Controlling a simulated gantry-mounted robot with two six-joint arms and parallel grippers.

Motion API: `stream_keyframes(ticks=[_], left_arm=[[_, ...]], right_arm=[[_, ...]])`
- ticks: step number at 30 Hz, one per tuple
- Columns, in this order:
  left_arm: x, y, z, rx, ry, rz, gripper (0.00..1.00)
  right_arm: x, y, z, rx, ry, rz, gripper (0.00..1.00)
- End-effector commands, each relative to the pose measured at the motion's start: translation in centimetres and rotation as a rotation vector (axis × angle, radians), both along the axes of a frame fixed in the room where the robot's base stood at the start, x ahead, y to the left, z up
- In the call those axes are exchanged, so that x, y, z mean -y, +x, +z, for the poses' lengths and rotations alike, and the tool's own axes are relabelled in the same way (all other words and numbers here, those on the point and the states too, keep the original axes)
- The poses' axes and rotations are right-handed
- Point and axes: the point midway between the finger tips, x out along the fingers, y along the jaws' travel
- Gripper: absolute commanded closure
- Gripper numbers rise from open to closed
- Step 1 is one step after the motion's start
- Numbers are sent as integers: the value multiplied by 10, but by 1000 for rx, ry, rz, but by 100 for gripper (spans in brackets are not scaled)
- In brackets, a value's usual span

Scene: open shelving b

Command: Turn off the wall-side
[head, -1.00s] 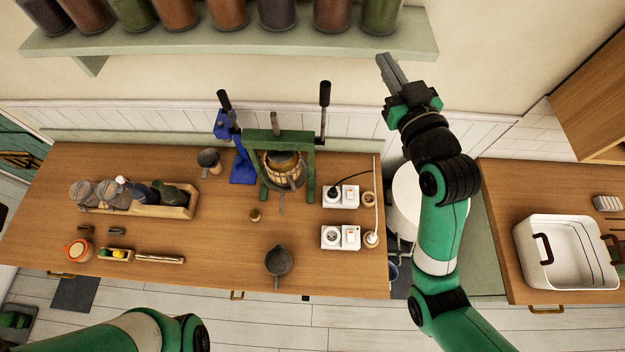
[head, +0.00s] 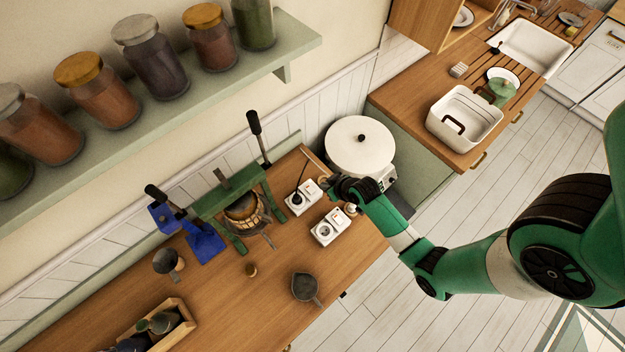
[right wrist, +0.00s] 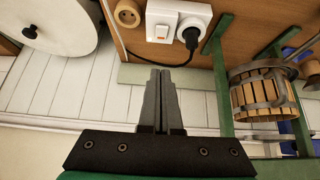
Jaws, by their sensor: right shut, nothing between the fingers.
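A second white socket box (head: 330,227), with no plug, stands closer to the counter's front edge. My right gripper (right wrist: 165,72) is shut and empty; in the right wrist view its tips point toward the wall-side box, apart from the switch. My left gripper is out of view.
A green-framed press (head: 240,209) with a wooden basket stands left of the boxes. A round white lidded drum (head: 360,147) stands beyond the counter's right end. A grey pot (head: 305,287) sits near the front edge. A jar shelf (head: 190,95) overhangs the counter.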

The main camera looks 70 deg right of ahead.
Motion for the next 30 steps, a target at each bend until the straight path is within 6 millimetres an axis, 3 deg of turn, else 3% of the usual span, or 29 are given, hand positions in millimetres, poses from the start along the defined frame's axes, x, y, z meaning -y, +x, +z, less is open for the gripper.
stream_keyframes(ticks=[5, 15, 18, 25, 30], left_arm=[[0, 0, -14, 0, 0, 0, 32], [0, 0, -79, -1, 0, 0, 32], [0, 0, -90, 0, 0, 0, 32], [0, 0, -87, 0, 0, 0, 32], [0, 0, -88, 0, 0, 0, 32]], right_arm=[[3, 7, -14, 2, -1, 1, 100], [21, 44, -74, 2, -2, 2, 100], [27, 54, -89, 1, -1, 2, 100], [24, 49, -114, -1, 1, 1, 100], [24, 48, -120, 1, 0, 1, 100]])
